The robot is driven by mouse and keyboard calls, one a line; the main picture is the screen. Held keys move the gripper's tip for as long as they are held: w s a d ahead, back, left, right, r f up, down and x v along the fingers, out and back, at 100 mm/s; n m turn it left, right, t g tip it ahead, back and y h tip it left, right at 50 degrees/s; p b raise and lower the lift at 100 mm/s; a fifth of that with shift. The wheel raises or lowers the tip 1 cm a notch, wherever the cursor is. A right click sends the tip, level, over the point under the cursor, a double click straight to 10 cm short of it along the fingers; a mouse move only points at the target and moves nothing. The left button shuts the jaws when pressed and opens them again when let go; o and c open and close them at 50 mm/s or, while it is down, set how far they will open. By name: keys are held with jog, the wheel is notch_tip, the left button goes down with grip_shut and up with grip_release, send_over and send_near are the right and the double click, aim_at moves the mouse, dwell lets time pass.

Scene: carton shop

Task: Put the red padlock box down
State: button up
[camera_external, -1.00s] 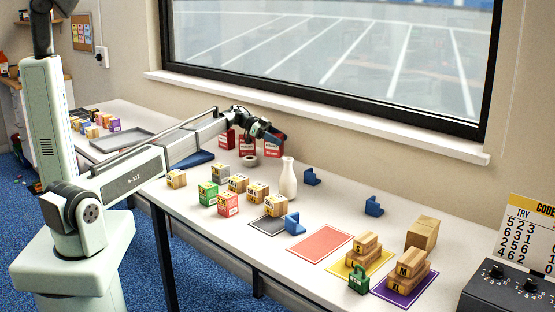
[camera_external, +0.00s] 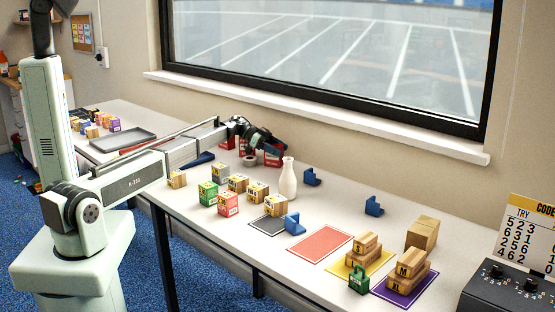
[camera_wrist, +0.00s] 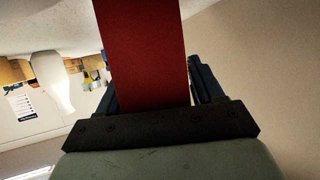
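The red padlock box (camera_external: 273,160) is in my gripper (camera_external: 277,148), behind and left of the white vase in the external view. In the wrist view the red box (camera_wrist: 143,50) stands between the two dark blue fingers (camera_wrist: 150,85), filling the gap. My gripper looks shut on it. The arm hides part of the box, and I cannot tell whether its bottom touches the table. Other red boxes (camera_external: 228,143) stand to its left, partly hidden by the arm.
The white vase (camera_external: 288,180) stands close in front; it also shows in the wrist view (camera_wrist: 52,82). A roll of tape (camera_external: 250,161) lies to the left. Several lettered cubes (camera_external: 238,183) stand nearer. A blue bracket (camera_external: 311,177) is to the right. The red mat (camera_external: 320,243) is bare.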

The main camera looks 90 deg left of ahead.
aim_at(271, 144)
jog(key=shift+o, duration=0.8)
jog(key=shift+r, duration=0.15)
jog(key=v, duration=0.3)
jog(key=shift+s+a, duration=0.1)
jog(key=shift+s, duration=0.05)
notch_tip(271, 144, up, 5)
jog(key=shift+r, duration=1.05)
